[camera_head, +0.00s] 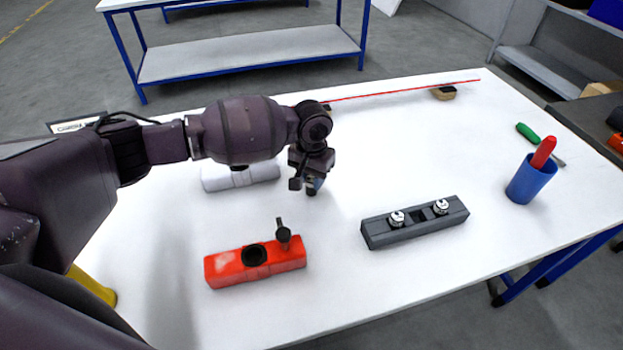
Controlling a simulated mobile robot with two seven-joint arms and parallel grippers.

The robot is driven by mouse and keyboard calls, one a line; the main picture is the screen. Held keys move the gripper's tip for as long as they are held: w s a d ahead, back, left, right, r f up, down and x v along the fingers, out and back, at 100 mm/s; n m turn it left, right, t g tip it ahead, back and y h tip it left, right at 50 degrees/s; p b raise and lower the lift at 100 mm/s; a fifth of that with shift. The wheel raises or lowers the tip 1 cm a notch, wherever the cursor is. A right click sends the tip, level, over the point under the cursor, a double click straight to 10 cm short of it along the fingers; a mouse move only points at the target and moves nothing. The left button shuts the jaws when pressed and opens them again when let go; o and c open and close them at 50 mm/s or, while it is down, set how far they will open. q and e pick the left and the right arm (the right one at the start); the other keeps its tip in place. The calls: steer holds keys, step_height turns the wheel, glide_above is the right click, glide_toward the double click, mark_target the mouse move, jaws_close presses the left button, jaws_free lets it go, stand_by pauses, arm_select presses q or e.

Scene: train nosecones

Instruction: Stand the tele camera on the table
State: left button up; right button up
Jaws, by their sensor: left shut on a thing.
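My left gripper (308,184) is over the white table (375,150), pointing down, right of the white block. It is shut on a small dark piece with a bluish part, which I take to be the tele camera (313,187). The fingers hide most of it. Its lower end is close to the table top; I cannot tell whether it touches. My right gripper is not in view.
An orange-red block (225,268) with a dark round opening and a dark upright piece (283,236) stands in front. A grey block (425,226) with two silver round parts lies right. A white block (220,179) is partly behind my arm. A blue cup (529,184) stands far right.

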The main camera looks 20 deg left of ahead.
mark_target(311, 179)
arm_select(q)
steer(key=shift+f, duration=0.25)
steer(key=shift+f, duration=0.15)
steer(key=o, duration=1)
steer(key=shift+c, duration=0.2)
step_height(311, 179, up, 12)
steer(key=p, duration=0.1)
steer(key=shift+r, duration=0.2)
